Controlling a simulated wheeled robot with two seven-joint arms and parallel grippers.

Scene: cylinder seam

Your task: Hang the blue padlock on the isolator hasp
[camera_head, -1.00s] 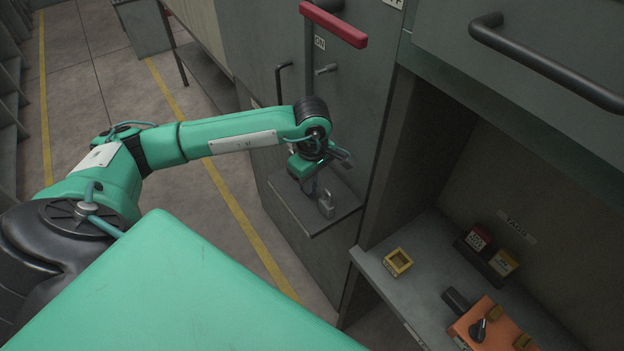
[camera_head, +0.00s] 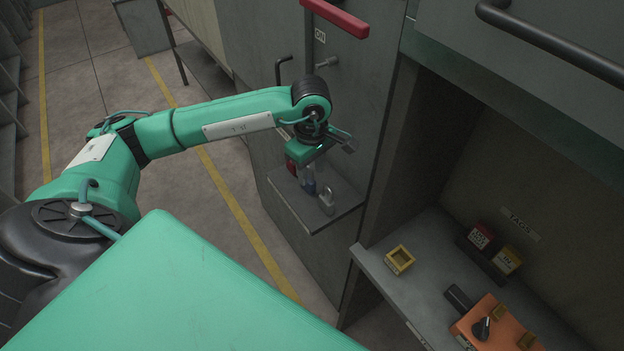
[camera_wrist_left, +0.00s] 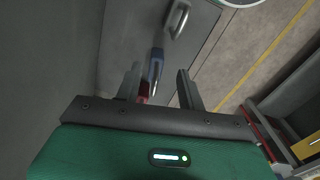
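The blue padlock (camera_head: 309,186) stands on a small grey shelf (camera_head: 341,212) on the cabinet front, between a red padlock (camera_head: 291,167) and a silver one (camera_head: 327,201). My left gripper (camera_head: 306,168) is just above the shelf, partly hiding the red and blue padlocks. In the left wrist view its two fingers (camera_wrist_left: 158,86) are apart, with the blue padlock (camera_wrist_left: 156,65) just beyond the gap and nothing visibly gripped. The isolator has a red handle (camera_head: 335,17), an ON label and a short metal peg (camera_head: 326,64); I cannot tell whether that peg is the hasp. My right gripper is out of view.
To the right, a lower bay holds a yellow open box (camera_head: 399,260), red and yellow tag blocks (camera_head: 481,237) and an orange box (camera_head: 492,325) with a dark knob. A dark bar handle (camera_head: 550,45) juts out at the upper right. The floor at left is clear.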

